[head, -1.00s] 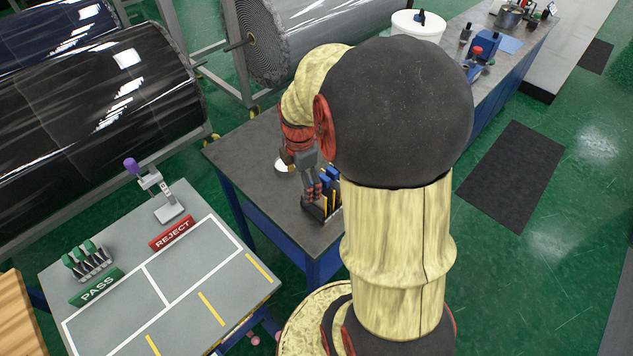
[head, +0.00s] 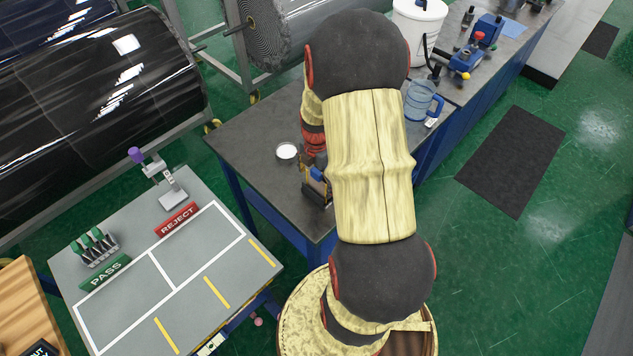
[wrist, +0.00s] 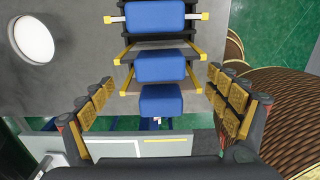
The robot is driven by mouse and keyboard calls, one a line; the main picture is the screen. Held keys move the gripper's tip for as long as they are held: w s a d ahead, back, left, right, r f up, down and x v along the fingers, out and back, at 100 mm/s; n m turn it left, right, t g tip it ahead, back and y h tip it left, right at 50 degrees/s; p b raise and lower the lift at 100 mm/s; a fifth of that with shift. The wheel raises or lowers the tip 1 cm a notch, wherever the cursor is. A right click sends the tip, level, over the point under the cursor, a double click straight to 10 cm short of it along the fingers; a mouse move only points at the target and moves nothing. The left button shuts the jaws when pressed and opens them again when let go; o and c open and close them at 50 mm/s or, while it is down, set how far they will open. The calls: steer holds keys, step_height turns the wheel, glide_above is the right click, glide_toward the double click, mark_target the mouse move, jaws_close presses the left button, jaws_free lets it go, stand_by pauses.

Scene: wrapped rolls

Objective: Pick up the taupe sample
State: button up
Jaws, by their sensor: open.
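In the wrist view, a rack holds several samples in a row, with blue blocks (wrist: 162,67) and yellow corner pieces. Greyish-brown edges (wrist: 180,46) show between the blocks; I cannot tell for sure which one is the taupe sample. My gripper (wrist: 163,103) is open, its yellow-padded fingers apart to the left and right of the nearest blue block (wrist: 162,100). Nothing is held. In the head view, the rack (head: 317,184) stands near the front edge of the dark bench (head: 253,150), partly hidden, and my arm hides the gripper.
A white round dish (head: 287,150) lies left of the rack. A blue jug (head: 422,101) and a white bucket (head: 419,28) stand farther right. The grey table (head: 150,205) with empty PASS and REJECT areas is at front left.

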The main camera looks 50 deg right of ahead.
steer(key=shift+f, duration=0.35)
steer(key=shift+c, duration=0.9)
